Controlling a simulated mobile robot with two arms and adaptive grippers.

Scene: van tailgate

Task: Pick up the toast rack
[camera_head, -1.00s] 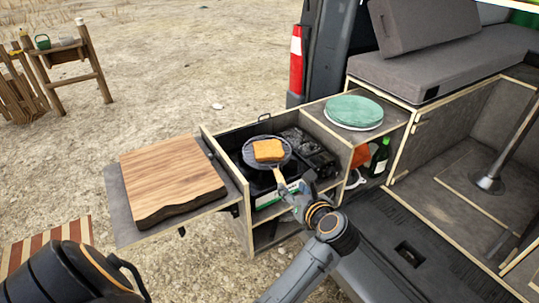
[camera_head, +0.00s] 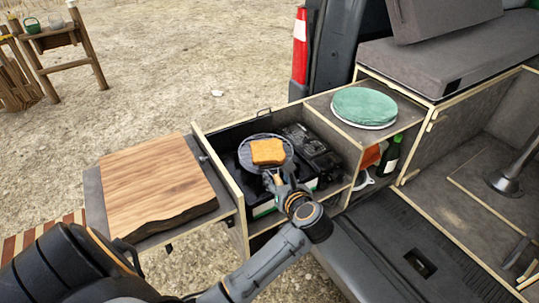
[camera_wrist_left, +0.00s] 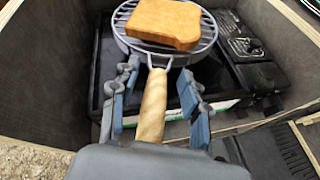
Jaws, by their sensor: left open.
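The toast rack is a round grey wire rack (camera_head: 246,157) with a pale wooden handle, holding one slice of toast (camera_head: 267,151). It sits on the black stove in the pull-out box. In the left wrist view the rack (camera_wrist_left: 206,42) is at the top, and its handle (camera_wrist_left: 152,108) runs down toward the camera. My left gripper (camera_head: 279,186) is at the handle; in the wrist view its open fingers (camera_wrist_left: 155,100) stand on either side of the handle, with gaps visible. In the head view the gripper hides most of the handle. My right gripper is out of view.
The stove (camera_head: 312,150) sits between the wooden walls of the box. A cutting board (camera_head: 160,185) lies on the side shelf at left. Green plates (camera_head: 364,106) are stacked on the right counter, with a green bottle (camera_head: 389,156) below.

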